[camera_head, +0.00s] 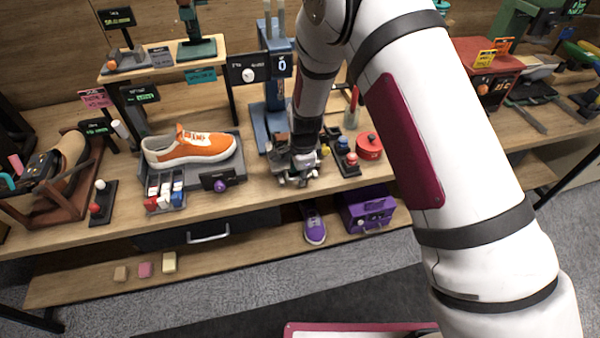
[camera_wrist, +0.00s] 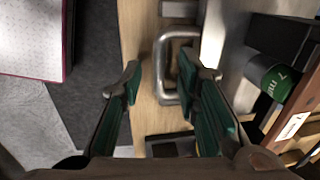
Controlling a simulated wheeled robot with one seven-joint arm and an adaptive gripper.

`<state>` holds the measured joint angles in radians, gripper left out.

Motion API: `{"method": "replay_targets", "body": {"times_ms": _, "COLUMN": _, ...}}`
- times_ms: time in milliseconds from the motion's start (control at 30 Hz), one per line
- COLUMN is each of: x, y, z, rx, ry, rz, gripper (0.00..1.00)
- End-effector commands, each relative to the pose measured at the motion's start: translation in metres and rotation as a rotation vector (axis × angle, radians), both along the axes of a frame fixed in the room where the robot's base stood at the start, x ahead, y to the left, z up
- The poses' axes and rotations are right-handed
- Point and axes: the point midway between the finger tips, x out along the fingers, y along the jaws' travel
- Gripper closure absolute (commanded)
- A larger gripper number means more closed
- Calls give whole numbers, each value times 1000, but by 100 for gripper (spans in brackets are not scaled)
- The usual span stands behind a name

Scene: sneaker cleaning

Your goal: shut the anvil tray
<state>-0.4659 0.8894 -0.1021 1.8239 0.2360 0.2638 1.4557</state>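A metal loop handle (camera_wrist: 158,65) shows in the wrist view, at the front of a grey metal piece (camera_wrist: 215,25) that I take for the anvil tray; how far it stands out is unclear. My gripper (camera_wrist: 162,80) is open, its two green-padded fingers apart. The handle lies just beyond the fingertips, close to the right finger; I cannot tell whether they touch. In the head view my gripper (camera_head: 296,177) is low over the bench's front edge, before the blue press (camera_head: 275,85). My arm and gripper hide most of the tray there.
An orange sneaker (camera_head: 190,147) stands on a grey tray to the left. A red round tin (camera_head: 369,146) and small bottles stand close right of my gripper. A green cylinder (camera_wrist: 277,82) lies near the right finger. A dark drawer (camera_head: 165,240) is under the bench.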

Motion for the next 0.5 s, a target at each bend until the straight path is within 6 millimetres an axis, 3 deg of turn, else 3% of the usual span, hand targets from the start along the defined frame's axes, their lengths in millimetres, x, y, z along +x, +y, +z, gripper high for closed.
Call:
{"method": "replay_targets", "body": {"times_ms": 300, "x": 1, "y": 0, "z": -3, "rx": 0, "ry": -1, "rz": 1, "gripper": 70}}
{"method": "replay_targets", "body": {"times_ms": 333, "x": 1, "y": 0, "z": -3, "rx": 0, "ry": -1, "rz": 1, "gripper": 72}}
{"method": "replay_targets", "body": {"times_ms": 433, "x": 1, "y": 0, "z": -3, "rx": 0, "ry": -1, "rz": 1, "gripper": 95}}
{"method": "replay_targets", "body": {"times_ms": 500, "x": 1, "y": 0, "z": -3, "rx": 0, "ry": -1, "rz": 1, "gripper": 100}}
